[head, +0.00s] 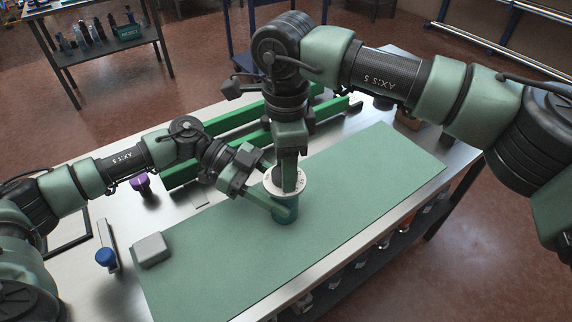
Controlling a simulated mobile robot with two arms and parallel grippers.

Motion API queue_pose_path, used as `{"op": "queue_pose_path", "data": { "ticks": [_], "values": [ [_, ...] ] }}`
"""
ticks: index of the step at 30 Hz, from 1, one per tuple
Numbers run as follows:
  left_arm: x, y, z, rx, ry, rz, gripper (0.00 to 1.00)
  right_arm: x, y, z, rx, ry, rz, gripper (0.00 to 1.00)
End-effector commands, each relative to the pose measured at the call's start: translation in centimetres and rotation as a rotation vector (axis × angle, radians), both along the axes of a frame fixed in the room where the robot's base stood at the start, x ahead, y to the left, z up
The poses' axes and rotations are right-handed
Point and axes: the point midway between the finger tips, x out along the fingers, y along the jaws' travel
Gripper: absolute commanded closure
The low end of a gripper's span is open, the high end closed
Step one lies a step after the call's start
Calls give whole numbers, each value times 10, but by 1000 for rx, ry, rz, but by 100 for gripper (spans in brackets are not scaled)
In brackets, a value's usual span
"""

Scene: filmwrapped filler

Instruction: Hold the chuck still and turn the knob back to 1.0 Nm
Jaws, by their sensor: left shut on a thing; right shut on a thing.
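The chuck (285,219) is a teal cylinder standing upright on the green mat (355,190). A pale dial ring (271,184) with small marks sits on its top; the marks are too small to read. My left gripper (282,209) reaches in from the left and is shut on the chuck's side, below the ring. My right gripper (289,186) points straight down from above and is shut on the knob at the middle of the ring. Its fingers hide the knob, so its setting cannot be told.
Green rails (222,157) lie behind the mat. A purple-topped knob (140,183), a blue-topped one (106,257) and a grey block (151,250) are at the left. The mat's right part is clear. A lower shelf with several items runs under the front edge.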

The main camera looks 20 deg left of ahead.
Motion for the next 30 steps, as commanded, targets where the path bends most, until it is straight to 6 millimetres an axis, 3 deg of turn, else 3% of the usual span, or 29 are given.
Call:
{"op": "queue_pose_path", "data": {
  "ticks": [15,30],
  "values": [
    [-1,0,-1,1,1,-2,100,1,1,1,1,-2,431,96],
    [-1,0,-1,2,1,-2,100,1,1,2,2,-2,590,96]
  ]
}}
